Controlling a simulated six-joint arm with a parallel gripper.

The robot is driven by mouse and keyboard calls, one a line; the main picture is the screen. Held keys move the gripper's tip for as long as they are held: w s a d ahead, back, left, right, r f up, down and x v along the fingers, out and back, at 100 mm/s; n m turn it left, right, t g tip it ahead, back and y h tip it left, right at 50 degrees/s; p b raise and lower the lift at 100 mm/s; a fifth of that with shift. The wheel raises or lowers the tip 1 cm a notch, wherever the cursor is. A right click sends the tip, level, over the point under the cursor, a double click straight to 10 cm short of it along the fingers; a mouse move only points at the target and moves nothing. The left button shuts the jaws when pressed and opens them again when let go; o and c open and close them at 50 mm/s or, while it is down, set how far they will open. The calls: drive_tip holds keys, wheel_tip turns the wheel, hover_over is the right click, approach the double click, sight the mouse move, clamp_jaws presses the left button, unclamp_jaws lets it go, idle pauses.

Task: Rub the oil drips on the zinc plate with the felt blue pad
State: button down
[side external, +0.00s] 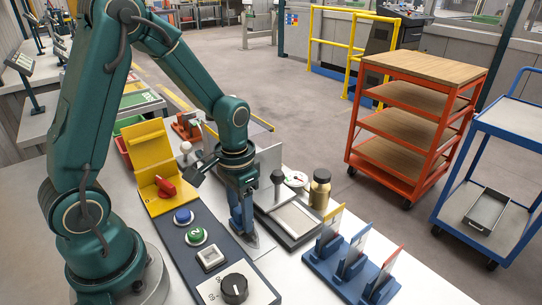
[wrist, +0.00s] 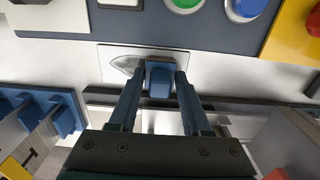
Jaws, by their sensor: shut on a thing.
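My gripper (side external: 242,222) points down beside the dark control panel. It is shut on the felt blue pad (wrist: 159,80), a small blue block between the two fingertips in the wrist view. The zinc plate (wrist: 172,53) is a thin pale rectangle under the pad, partly covered by the pad and fingers. A grey, glossy pointed patch (wrist: 124,66) shows on the plate just left of the pad; it looks like oil. In the side view the plate (side external: 264,243) shows only in part behind my gripper. I cannot tell whether the pad touches the plate.
The control panel (side external: 184,234) has a green button (side external: 196,235), a blue button (side external: 183,215) and a black knob (side external: 234,288). A framed tray (side external: 298,222), a brass bottle (side external: 320,188) and a blue card rack (side external: 350,275) stand right.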

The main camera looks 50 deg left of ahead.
sight(263, 250)
drive_tip(key=shift+a, duration=1.25)
drive_tip(key=shift+d, duration=5.05)
wheel_tip(263, 250, up, 8)
drive_tip(key=shift+a, duration=0.15)
drive_tip(key=shift+s+r, duration=0.1)
